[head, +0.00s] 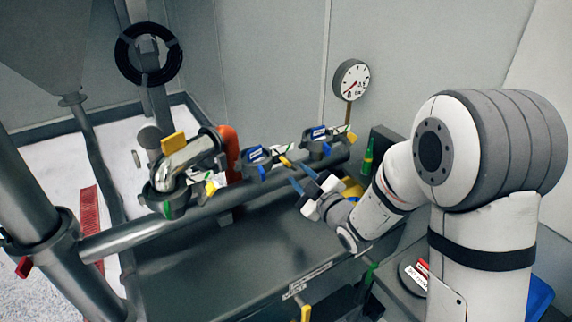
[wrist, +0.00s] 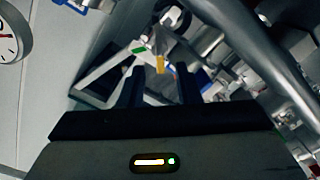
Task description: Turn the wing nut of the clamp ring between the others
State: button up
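Three dark clamp rings sit along the grey pipe in the head view: the left ring (head: 172,205), the middle ring (head: 259,170) and the right ring (head: 318,150). A yellow wing nut (head: 286,161) stands out to the right of the middle ring. In the wrist view a yellow piece, apparently this wing nut (wrist: 160,64), shows between and just beyond my fingertips. My gripper (head: 303,176) is at the front right of the middle ring, its fingers pointing at the wing nut. My gripper (wrist: 163,72) is open, with a gap on both sides of the yellow piece. Contact is not visible.
A round gauge (head: 351,79) stands behind the right ring. A yellow-handled curved pipe (head: 187,154) rises by the left ring. The grey surface (head: 225,265) in front of the pipe is mostly clear.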

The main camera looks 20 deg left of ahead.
aim_at(290, 166)
jog(key=p+x, duration=0.1)
jog(key=x, duration=0.6)
jog(key=shift+p, duration=0.35)
jog(key=shift+c, duration=0.4)
grip_shut()
